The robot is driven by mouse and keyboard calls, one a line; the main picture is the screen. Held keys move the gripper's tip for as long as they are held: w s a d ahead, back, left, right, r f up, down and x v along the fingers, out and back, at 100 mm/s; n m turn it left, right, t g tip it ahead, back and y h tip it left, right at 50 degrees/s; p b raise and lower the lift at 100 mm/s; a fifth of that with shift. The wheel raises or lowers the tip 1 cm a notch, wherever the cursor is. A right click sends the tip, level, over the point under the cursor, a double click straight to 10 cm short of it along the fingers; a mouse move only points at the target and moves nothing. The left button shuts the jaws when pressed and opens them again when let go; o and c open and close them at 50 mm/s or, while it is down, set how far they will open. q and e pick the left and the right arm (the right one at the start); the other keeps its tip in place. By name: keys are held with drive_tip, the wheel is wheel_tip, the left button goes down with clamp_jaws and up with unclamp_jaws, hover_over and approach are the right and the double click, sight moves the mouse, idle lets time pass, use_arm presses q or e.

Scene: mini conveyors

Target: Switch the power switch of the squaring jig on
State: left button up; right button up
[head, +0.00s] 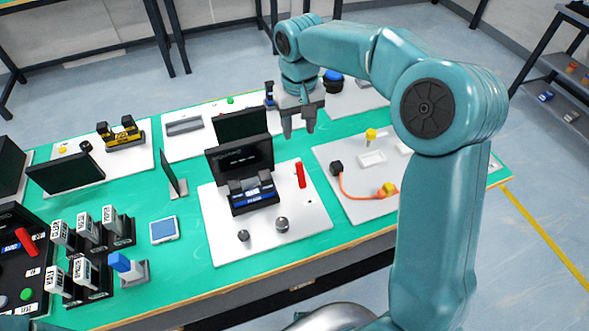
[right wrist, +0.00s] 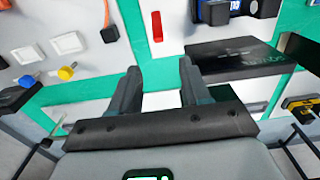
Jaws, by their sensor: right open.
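No label that I can read names the squaring jig, and I cannot tell which part is its power switch. The central white plate (head: 224,246) carries a black device (head: 254,196) with a blue label, a red lever (head: 300,175) and two grey knobs (head: 282,224). The red lever also shows in the right wrist view (right wrist: 156,26). My right gripper (head: 299,125) is open and empty, above the table behind the red lever, apart from everything. Its two fingers (right wrist: 158,92) point down over the table in the right wrist view. My left gripper is out of view.
A right plate (head: 335,155) holds a black box (head: 336,168), an orange cord (head: 350,193) and a yellow knob (head: 370,134). Upright black panels (head: 240,156) stand around the central device. Labelled blocks (head: 83,272) stand at front left. Green table (head: 190,205) shows between plates.

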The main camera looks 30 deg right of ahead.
sight(300, 165)
drive_tip(key=f, duration=1.6)
drive_tip(key=shift+s+d, duration=0.15)
drive_tip(key=shift+s, duration=0.15)
drive_tip(key=shift+f, duration=0.1)
clamp_jaws()
